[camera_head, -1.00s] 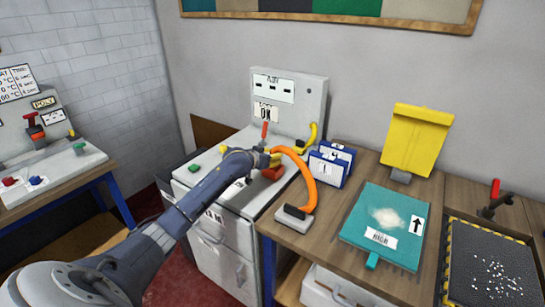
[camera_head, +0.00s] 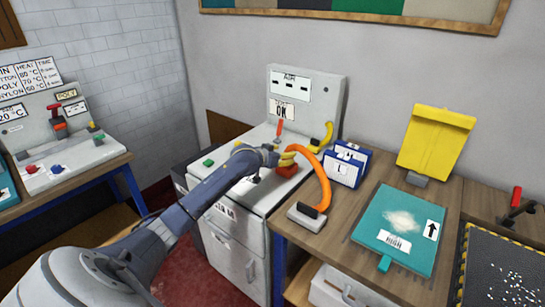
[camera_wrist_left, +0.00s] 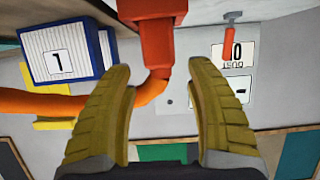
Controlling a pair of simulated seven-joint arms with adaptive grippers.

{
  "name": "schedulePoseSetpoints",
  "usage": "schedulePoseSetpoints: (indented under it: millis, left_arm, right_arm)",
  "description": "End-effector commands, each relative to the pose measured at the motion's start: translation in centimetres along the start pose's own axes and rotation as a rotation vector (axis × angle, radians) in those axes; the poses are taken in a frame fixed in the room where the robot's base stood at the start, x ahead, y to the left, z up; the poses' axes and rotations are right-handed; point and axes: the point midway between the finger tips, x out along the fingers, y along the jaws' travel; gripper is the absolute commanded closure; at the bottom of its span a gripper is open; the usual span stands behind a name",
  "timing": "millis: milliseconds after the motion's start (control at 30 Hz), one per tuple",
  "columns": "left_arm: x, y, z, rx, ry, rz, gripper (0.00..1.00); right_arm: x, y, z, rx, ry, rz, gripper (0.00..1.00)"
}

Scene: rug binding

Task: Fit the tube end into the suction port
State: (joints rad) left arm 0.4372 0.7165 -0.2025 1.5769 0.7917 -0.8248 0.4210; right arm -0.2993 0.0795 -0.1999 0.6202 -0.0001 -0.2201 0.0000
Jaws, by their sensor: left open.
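The orange tube (camera_head: 323,180) arches from a small grey base on the wooden bench to the grey machine. Its upper end lies by my left gripper (camera_head: 285,155). A red-orange block (camera_head: 287,171), apparently the suction port, sits under the gripper. In the left wrist view the tube (camera_wrist_left: 40,103) comes from the left and bends up to meet the block (camera_wrist_left: 152,38). I cannot tell how deep its end sits. My left gripper (camera_wrist_left: 160,75) is open, with the tube's end and block seen between its fingers. My right gripper is not in view.
Blue-and-white numbered boxes (camera_head: 347,165) stand right of the tube. A red lever (camera_head: 280,127) and a yellow handle (camera_head: 328,131) rise from the machine near the gripper. A teal board (camera_head: 398,228) with white powder and a yellow stand (camera_head: 436,140) occupy the bench.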

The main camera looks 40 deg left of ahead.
Motion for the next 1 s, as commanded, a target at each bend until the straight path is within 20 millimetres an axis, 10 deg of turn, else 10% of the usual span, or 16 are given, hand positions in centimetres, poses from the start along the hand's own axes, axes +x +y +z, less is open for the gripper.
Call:
schedulePoseSetpoints:
  millis: [500, 1000]
  left_arm:
    - [-7.5, -0.1, 0.1, 0.001, -0.001, 0.0, 0.45]
    - [-8.7, 0.0, 0.0, -0.001, 0.0, 0.0, 0.45]
  right_arm:
    - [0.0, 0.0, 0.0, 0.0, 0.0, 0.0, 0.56]
    - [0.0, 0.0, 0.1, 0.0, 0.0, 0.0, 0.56]
